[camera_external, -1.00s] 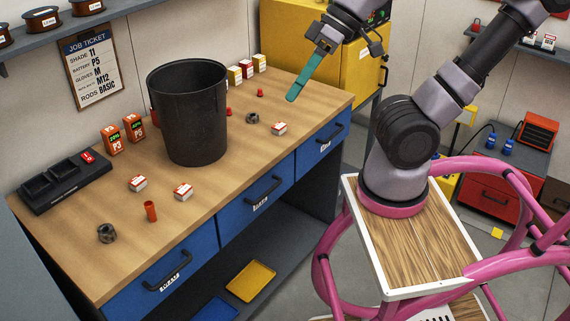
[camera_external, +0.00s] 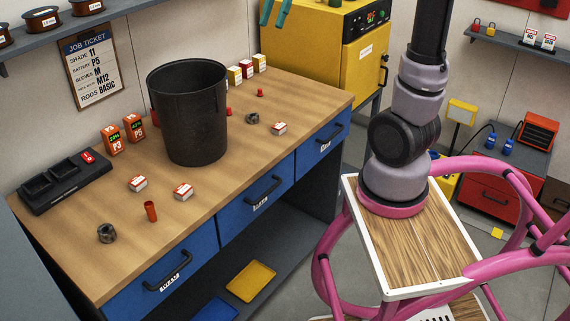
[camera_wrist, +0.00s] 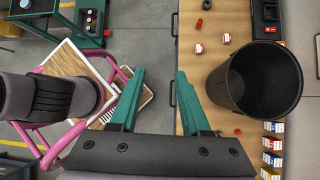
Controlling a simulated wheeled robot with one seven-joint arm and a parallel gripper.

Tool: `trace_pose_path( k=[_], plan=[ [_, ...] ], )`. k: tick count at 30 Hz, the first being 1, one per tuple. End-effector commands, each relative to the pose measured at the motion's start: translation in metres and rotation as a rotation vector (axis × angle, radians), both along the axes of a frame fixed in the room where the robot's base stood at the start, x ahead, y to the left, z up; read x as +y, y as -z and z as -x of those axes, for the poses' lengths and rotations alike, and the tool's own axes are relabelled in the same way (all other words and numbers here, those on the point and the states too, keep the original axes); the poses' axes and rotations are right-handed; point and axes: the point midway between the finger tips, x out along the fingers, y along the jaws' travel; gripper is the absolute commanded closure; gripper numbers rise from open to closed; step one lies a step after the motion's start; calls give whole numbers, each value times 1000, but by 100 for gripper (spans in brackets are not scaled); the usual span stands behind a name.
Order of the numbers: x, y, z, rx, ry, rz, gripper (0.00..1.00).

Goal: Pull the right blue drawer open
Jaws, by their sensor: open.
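The right blue drawer (camera_external: 322,147) is shut, flush in the front of the workbench at its right end. Its dark bar handle (camera_external: 329,139) runs across the front. My gripper (camera_external: 275,13) shows only as two teal fingertips at the top edge of the external view, high above and apart from the drawer. In the wrist view my gripper (camera_wrist: 160,73) is open with nothing between its fingers. That view looks down along the bench's front edge; a dark handle (camera_wrist: 172,92) shows there, but I cannot tell which drawer it belongs to.
The wooden benchtop (camera_external: 100,192) carries a black bin (camera_external: 187,120), small boxes and several loose parts. A middle blue drawer (camera_external: 255,200) and a left blue drawer (camera_external: 150,290) are also shut. A yellow cabinet (camera_external: 325,55) stands beyond the bench's right end.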

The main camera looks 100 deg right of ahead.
Motion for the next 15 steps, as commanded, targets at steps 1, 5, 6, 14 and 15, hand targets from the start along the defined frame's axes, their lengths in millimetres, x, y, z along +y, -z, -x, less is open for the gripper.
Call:
trace_pose_path(
  k=[1,5,6,14,15],
  plan=[
    [-29,1,11,30,134,-89,53],
    [-93,-3,43,91,458,-340,53],
    [-113,-3,56,104,555,-419,53],
    [-225,-3,171,126,1093,-953,53],
    [-236,-2,187,122,1145,-1017,53]
  ],
)
